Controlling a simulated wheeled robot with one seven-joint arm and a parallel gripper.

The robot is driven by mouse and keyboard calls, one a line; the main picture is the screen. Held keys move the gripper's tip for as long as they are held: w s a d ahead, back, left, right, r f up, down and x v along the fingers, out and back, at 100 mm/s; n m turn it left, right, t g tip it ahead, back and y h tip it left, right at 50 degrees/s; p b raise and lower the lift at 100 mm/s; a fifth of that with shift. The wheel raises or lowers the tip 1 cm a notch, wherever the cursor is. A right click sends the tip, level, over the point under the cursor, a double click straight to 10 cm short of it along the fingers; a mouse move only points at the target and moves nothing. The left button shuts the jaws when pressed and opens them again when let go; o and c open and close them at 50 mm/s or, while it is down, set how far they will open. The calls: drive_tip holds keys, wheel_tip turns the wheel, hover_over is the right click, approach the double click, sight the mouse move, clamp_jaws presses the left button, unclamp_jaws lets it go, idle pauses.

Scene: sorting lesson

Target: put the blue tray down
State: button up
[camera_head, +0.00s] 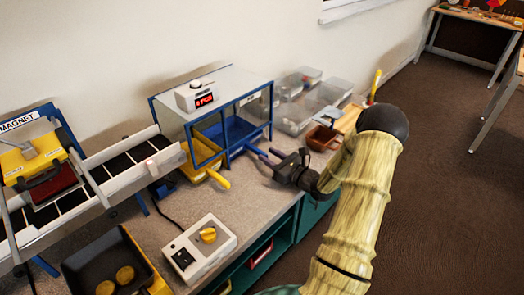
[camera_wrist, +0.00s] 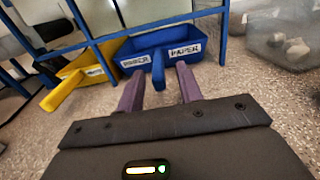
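The blue tray (camera_head: 236,130) rests on the counter under the blue-framed clear box, its handle pointing out toward my gripper (camera_head: 275,160). In the wrist view the blue tray (camera_wrist: 190,36) sits level, with white labels on its front; one reads PAPER. Its handle end lies between the two purple fingers of my gripper (camera_wrist: 160,72). A gap shows on each side of the handle, so the fingers are open and not clamped on it. The tray's far part is hidden behind the frame and panel.
A yellow tray (camera_head: 205,172) sits left of the blue one. A blue frame post stands close beside the tray. A control box (camera_head: 200,248) stands nearer on the counter (camera_head: 240,200).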

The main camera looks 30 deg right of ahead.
drive_tip(key=v, duration=0.6)
drive_tip(key=shift+s+d, duration=0.1)
drive_tip(key=shift+s, duration=0.3)
